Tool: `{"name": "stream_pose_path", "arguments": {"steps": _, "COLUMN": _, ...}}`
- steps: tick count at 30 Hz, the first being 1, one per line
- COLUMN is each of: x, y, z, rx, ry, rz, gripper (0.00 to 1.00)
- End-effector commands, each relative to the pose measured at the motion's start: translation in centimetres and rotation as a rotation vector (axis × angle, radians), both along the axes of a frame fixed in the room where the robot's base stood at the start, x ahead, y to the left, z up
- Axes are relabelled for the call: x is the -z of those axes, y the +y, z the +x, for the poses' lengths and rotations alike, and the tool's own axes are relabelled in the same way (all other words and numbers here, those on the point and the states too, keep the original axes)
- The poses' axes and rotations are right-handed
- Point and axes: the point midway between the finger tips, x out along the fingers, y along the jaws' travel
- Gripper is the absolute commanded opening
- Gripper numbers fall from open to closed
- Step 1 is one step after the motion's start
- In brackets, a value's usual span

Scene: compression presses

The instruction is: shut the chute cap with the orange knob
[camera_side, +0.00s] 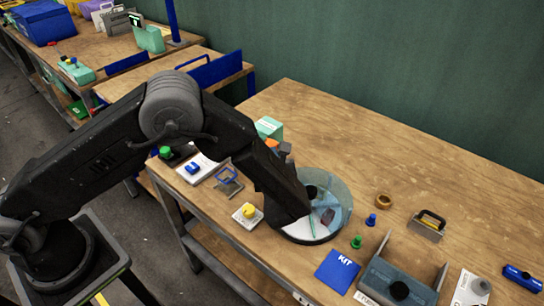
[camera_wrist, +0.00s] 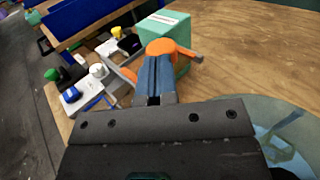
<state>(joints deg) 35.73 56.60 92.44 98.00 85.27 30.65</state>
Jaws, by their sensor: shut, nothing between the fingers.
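My gripper (camera_wrist: 156,58) is shut and empty, its grey-blue fingers together. In the wrist view an orange part (camera_wrist: 184,53), likely the knob, shows just beyond the fingertips, in front of a teal box (camera_wrist: 181,21). I cannot tell whether the fingers touch it. In the side view a little orange (camera_side: 271,143) shows beside the gripper (camera_side: 285,149), below the teal box (camera_side: 268,128). The cap itself cannot be made out; the fingers and arm hide much of this area.
A yellow-knobbed block (camera_side: 248,211), a small blue-grey frame (camera_side: 228,180) and a white board with a blue part (camera_side: 200,170) lie near the front edge. The back of the table is clear.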

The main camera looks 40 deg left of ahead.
Motion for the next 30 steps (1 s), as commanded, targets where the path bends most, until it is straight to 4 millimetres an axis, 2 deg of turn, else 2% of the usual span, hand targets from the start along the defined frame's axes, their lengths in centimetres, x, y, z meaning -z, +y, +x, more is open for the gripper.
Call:
{"name": "stream_pose_path", "arguments": {"steps": 9, "x": 0.0, "y": 3.5, "z": 0.0, "rx": -0.002, "ry": 0.002, "rz": -0.001, "gripper": 0.0}}
{"name": "stream_pose_path", "arguments": {"steps": 17, "x": 0.0, "y": 3.5, "z": 0.0, "rx": 0.0, "ry": 0.001, "rz": -0.001, "gripper": 0.0}}
{"name": "stream_pose_path", "arguments": {"steps": 23, "x": 0.0, "y": 2.7, "z": -0.7, "rx": 0.002, "ry": 0.0, "rz": -0.001, "gripper": 0.0}}
{"name": "stream_pose_path", "arguments": {"steps": 30, "x": 0.0, "y": -0.8, "z": -4.1, "rx": 0.005, "ry": 0.0, "rz": -0.001, "gripper": 0.0}}
